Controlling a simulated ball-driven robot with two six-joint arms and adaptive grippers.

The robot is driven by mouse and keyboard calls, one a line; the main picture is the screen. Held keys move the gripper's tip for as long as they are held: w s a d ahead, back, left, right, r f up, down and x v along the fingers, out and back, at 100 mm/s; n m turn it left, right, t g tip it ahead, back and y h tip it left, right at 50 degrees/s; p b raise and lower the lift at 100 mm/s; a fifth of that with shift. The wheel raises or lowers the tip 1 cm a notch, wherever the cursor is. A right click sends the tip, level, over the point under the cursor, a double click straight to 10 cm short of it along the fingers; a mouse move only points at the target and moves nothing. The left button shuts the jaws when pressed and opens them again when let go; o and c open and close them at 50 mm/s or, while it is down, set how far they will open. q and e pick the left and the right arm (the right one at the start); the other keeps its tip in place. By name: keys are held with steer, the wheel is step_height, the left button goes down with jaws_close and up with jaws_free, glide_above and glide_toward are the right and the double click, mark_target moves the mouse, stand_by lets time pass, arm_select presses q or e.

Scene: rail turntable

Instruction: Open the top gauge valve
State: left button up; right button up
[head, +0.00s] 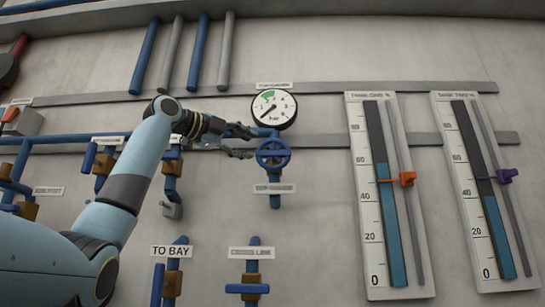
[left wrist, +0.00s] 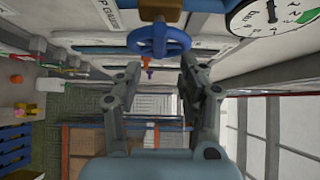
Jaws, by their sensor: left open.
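The top gauge valve is a blue handwheel (head: 273,153) on a blue pipe, above the label plate "TOP GAUGE" (head: 274,188) and below a round dial gauge (head: 273,109). My left gripper (head: 250,142) is open just left of the wheel, its fingers pointing at it. In the left wrist view the wheel (left wrist: 160,41) sits just beyond and between the open fingertips (left wrist: 160,68), with nothing held. Whether a finger touches the rim I cannot tell. Part of the gauge (left wrist: 272,14) shows at the top right there. My right gripper is not in view.
Two level gauges with an orange slider (head: 407,179) and a purple slider (head: 506,176) stand to the right. A cross line valve (head: 248,288) and a "TO BAY" valve (head: 172,283) are below. Other valves and pipes lie left, partly behind my arm.

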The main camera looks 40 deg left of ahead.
mark_target(270, 152)
arm_select(q)
steer(key=p+x, duration=0.4)
steer(key=x, duration=0.5)
steer(key=shift+w+d+f, duration=0.1)
steer(key=shift+w, duration=0.3)
jaws_close()
